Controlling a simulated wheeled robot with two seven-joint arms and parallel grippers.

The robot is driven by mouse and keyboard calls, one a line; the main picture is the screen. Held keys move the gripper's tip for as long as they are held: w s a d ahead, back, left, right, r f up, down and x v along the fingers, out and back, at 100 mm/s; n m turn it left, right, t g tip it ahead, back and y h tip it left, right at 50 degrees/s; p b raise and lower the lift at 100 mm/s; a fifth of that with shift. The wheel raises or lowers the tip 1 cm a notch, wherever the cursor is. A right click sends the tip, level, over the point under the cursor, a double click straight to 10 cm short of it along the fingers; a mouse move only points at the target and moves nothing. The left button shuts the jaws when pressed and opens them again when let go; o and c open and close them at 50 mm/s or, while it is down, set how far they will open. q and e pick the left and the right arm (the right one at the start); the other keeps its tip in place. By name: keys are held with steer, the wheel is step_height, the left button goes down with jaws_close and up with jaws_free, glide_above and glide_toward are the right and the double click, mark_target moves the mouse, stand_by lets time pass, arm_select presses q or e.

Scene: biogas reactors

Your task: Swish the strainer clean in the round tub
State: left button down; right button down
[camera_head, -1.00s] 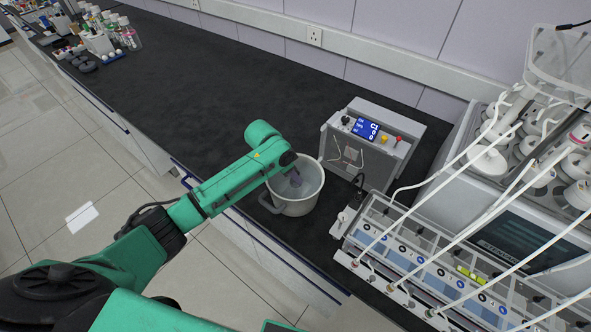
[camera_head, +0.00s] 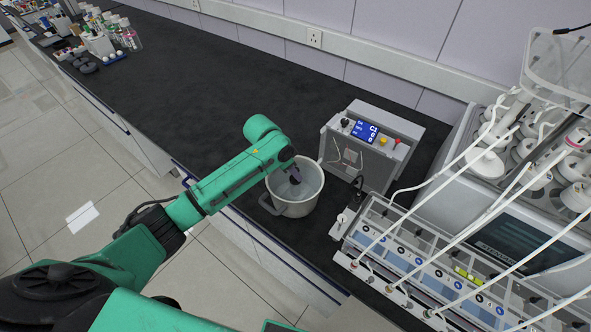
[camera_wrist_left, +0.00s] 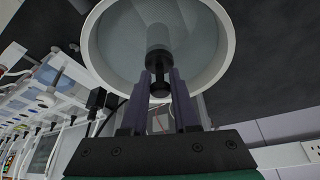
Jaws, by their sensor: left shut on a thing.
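The round tub (camera_head: 298,208) is pale, with a side handle, and stands on the dark bench; its rim also shows in the left wrist view (camera_wrist_left: 226,48). My left gripper (camera_head: 294,178) reaches over the tub's left side, fingers pointing down into it. In the left wrist view its two fingers (camera_wrist_left: 160,80) are shut on the dark handle end of the strainer (camera_wrist_left: 158,40). The strainer's grey cylindrical part is inside the tub outline, over pale grey contents. I cannot tell how deep it sits. My right gripper is not in view.
A grey control box (camera_head: 372,145) with a blue display stands close behind the tub on the right. A reactor unit with white tubes (camera_head: 480,235) fills the right side. Bottles (camera_head: 125,35) stand far left. The bench (camera_head: 215,85) behind the tub is clear.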

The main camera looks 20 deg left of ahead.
mark_target(294, 179)
arm_select(q)
steer(key=shift+f+b, duration=0.6)
steer(key=shift+f, duration=1)
step_height(294, 179, up, 2)
steer(key=shift+r+p, duration=0.2)
steer(key=shift+p, duration=0.75)
steer(key=shift+r, duration=0.55)
steer(key=shift+f, duration=0.1)
step_height(294, 179, down, 3)
steer(key=shift+f+b, duration=0.2)
steer(key=shift+b, duration=0.75)
